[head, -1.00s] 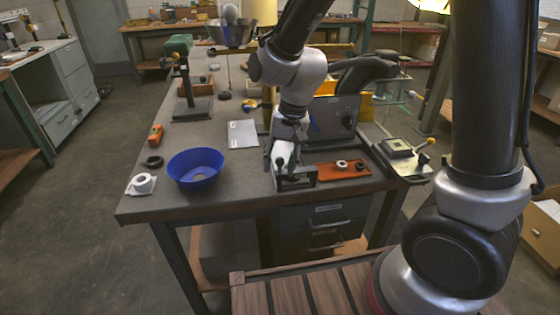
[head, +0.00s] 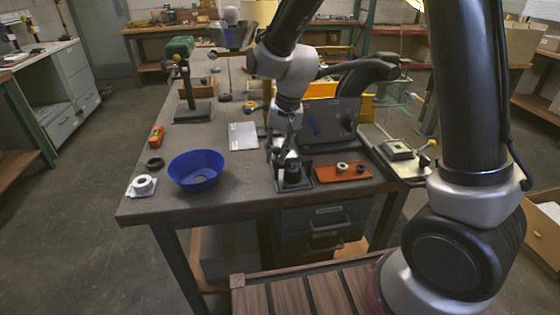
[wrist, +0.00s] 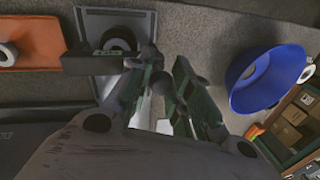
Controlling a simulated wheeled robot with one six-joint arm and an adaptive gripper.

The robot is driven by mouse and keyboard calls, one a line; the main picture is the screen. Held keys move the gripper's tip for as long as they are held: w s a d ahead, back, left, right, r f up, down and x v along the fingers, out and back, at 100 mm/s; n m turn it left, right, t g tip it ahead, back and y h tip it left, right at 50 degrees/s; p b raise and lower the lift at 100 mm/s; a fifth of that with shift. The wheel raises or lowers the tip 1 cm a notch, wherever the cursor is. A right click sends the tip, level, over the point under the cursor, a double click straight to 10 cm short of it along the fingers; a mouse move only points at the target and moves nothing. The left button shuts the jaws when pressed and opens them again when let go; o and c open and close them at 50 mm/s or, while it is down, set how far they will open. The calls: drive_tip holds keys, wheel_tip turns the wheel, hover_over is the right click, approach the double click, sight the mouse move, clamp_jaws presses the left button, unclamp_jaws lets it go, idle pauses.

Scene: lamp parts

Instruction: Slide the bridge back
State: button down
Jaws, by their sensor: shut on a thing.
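The bridge (wrist: 90,64) is a dark bar with a green label, seen in the wrist view crossing a grey base plate (wrist: 104,87). A dark ring-shaped part (wrist: 118,38) sits on that plate beside the bar. My gripper (wrist: 160,76) is at the bar's right end, its fingers shut on a small upright part of the bridge that they mostly hide. In the head view my gripper (head: 282,150) is just behind the fixture's dark base (head: 307,185). A dark round part (head: 292,174) stands in front of it there. The bridge is largely hidden in that view.
An orange tray (head: 342,173) with small rings lies close on the right. A grey panel box (head: 330,122) stands behind. Bare bench lies between bowl and fixture.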

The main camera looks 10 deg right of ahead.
drive_tip(key=w, duration=0.3)
drive_tip(key=shift+w, duration=0.25)
drive_tip(key=c, duration=1.3)
unclamp_jaws()
drive_tip(key=shift+o, duration=0.2)
drive_tip(key=shift+s, duration=0.15)
